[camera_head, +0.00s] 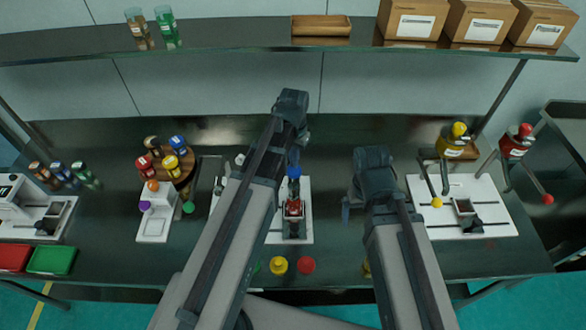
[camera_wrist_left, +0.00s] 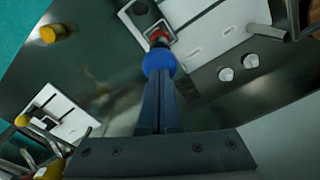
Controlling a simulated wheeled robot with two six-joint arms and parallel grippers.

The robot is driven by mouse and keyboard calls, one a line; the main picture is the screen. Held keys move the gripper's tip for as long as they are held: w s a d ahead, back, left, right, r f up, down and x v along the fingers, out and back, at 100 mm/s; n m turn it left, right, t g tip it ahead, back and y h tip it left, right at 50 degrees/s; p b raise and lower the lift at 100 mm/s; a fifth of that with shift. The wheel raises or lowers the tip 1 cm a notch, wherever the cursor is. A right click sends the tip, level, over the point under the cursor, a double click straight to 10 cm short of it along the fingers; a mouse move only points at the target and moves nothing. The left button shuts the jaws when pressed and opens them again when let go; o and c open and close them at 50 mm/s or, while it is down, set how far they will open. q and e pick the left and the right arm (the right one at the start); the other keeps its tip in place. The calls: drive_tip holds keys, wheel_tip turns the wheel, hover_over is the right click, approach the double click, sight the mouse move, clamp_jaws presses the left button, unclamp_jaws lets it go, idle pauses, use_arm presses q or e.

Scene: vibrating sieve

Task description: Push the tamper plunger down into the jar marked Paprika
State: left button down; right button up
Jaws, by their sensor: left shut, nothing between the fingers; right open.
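A tamper plunger with a round blue knob (camera_head: 294,171) stands over a small red-topped jar (camera_head: 293,209) on a white board (camera_head: 275,237) in the middle of the bench. The jar's label is not readable. In the left wrist view the blue knob (camera_wrist_left: 159,64) lies right at the tips of my left gripper (camera_wrist_left: 157,84), with a red part (camera_wrist_left: 159,37) beyond it. My left gripper is shut and empty; it appears above the knob, and contact cannot be told. My right gripper (camera_head: 347,207) is open and empty, to the right of the white board, its fingers mostly hidden.
Yellow (camera_head: 278,265) and red (camera_head: 306,265) knobs sit at the front. A right white board (camera_head: 490,222) holds a device with yellow and red-knobbed levers. A round wooden rack (camera_head: 185,158) of jars stands left. A shelf (camera_head: 240,39) spans the back.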

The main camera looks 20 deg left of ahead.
sight(294, 173)
use_arm(q)
drive_tip(key=shift+f, duration=0.1)
idle(0.6)
drive_tip(key=shift+f+b, duration=3.35)
drive_tip(key=shift+b, duration=0.1)
drive_tip(key=shift+r, duration=0.1)
wheel_tip(294, 173, up, 11)
drive_tip(key=p, duration=1.1)
drive_tip(key=shift+r, duration=0.1)
